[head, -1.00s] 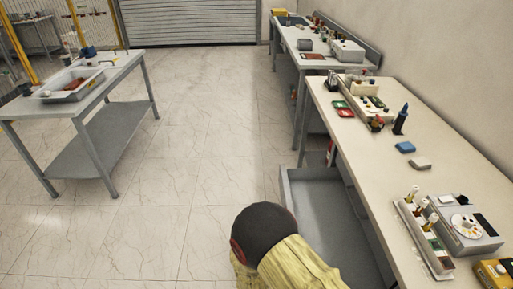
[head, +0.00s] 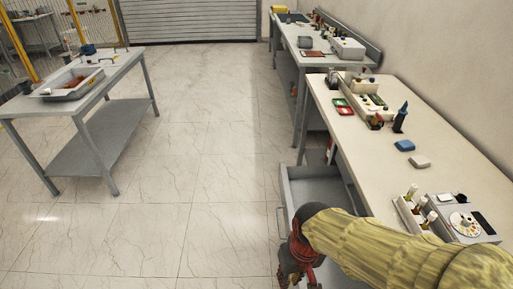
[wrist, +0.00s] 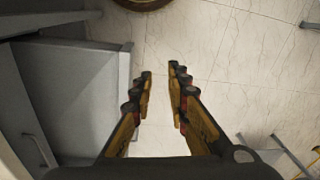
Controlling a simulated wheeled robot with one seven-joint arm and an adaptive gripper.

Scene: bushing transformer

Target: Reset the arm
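My gripper (head: 300,275) is at the bottom of the head view, in front of the open grey drawer under the right workbench. My arm, in a yellowish sleeve, reaches in from the lower right and hides part of the drawer and bench front. In the wrist view my gripper (wrist: 159,70) points over the pale tiled floor. Its two fingers are apart and nothing is between them.
The right workbench (head: 345,125) holds a blue block (head: 404,146), a white block (head: 420,162) and several devices. The open drawer (head: 318,188) juts out from it. A grey table (head: 115,78) with a tray stands left. The floor (head: 190,160) between is clear.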

